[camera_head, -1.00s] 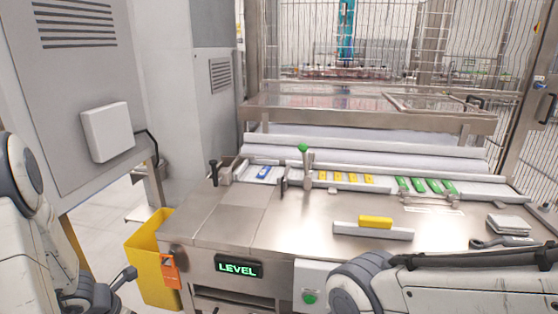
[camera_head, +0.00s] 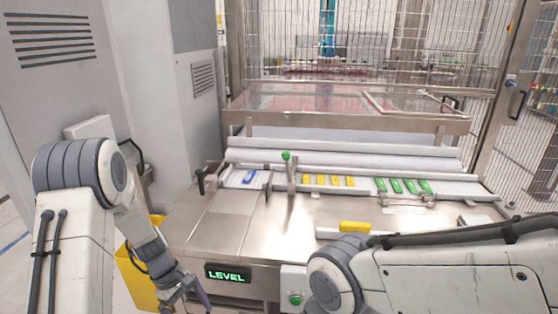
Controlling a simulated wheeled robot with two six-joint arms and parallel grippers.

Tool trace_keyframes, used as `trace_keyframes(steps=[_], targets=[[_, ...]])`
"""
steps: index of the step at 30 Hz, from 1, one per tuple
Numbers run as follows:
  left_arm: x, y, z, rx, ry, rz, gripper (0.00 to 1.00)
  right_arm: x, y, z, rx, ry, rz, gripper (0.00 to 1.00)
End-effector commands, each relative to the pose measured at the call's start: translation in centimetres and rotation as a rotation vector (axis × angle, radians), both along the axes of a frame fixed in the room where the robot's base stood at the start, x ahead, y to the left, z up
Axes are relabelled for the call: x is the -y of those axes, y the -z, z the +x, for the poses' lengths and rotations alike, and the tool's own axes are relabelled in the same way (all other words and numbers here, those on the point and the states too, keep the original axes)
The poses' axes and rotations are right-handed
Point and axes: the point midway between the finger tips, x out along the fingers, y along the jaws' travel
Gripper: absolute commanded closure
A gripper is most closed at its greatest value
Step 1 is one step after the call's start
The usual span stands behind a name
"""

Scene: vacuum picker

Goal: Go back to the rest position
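My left arm comes in from the left, and its gripper (camera_head: 186,296) hangs low, in front of the yellow bin and left of the lit LEVEL sign (camera_head: 228,274). It is small and partly cut by the lower edge, so I cannot tell whether it is open or shut. I see nothing clearly held in it. My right arm crosses the lower right in front of the steel table (camera_head: 222,222). Its gripper is out of view.
A yellow bin (camera_head: 133,280) stands left of the table, partly behind my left arm. Blue (camera_head: 248,177), yellow (camera_head: 328,181) and green pieces (camera_head: 403,186) lie in the rack. A yellow block (camera_head: 355,227) shows above my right arm. A grey cabinet (camera_head: 70,75) stands at left.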

Motion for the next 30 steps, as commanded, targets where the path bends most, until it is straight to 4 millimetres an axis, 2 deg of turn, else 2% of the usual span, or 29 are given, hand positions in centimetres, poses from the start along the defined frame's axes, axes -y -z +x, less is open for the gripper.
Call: trace_keyframes(steps=[1,9,15,21,30], targets=[[0.8,-0.8,-0.2,-0.002,0.12,0.0,0.01,0.0,-1.1,0.0,0.0,0.0,0.0,0.01],[2.7,-2.2,-1.4,-0.002,0.744,0.0,0.01,0.0,-3.6,0.0,0.0,0.0,0.0,0.01],[2.7,-2.8,-1.4,-0.002,1.038,0.0,0.01,0.0,-4.7,0.0,0.0,0.0,0.0,0.01],[2.7,-3.0,-1.3,0.0,1.143,0.0,0.01,0.0,-4.9,0.0,0.0,0.0,0.0,0.01],[2.7,-2.9,-1.3,0.0,1.145,0.0,0.01,0.0,-4.8,0.0,0.0,0.0,0.0,0.01]])
